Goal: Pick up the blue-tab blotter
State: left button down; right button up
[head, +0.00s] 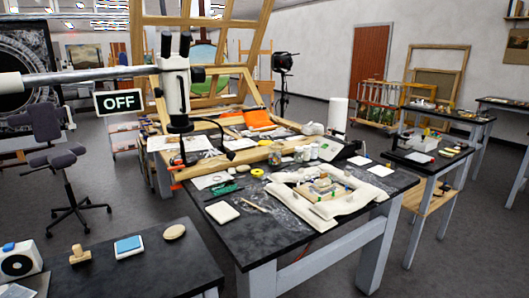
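No label marks the blue-tab blotter, and I cannot tell for sure which thing it is. A flat pad with a light blue top (129,246) lies on the dark near-left table (150,272). A white, box-like thing (17,262) with a small blue piece on top stands at that table's left edge. A plain off-white pad (222,212) lies on the main workbench and shows no blue. Small pieces, some with coloured parts, sit on a cream cushion (345,204) on the workbench; they are too small to make out. Neither of my grippers is in view.
A wooden-handled block (80,254) and a tan oval piece (174,232) flank the blue-topped pad. A stool (56,165) stands at left. Dark floor lies open between the tables.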

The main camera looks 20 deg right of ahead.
aim_at(359, 160)
jog(key=z, duration=1.3)
jog(key=i+l+z, duration=0.7)
jog(key=i, duration=0.2)
jog(key=i+z, duration=0.35)
jog(key=i+l+u, duration=0.15)
jog(key=i, duration=0.3)
jog(key=i+l+u, duration=0.15)
jog(key=i, duration=0.3)
jog(key=i+l+u, duration=0.1)
jog(key=i, duration=0.35)
jog(key=i+l+u, duration=0.15)
jog(key=u, duration=0.25)
jog(key=i+l+u, duration=0.45)
jog(key=u, duration=0.3)
jog(key=l, duration=0.1)
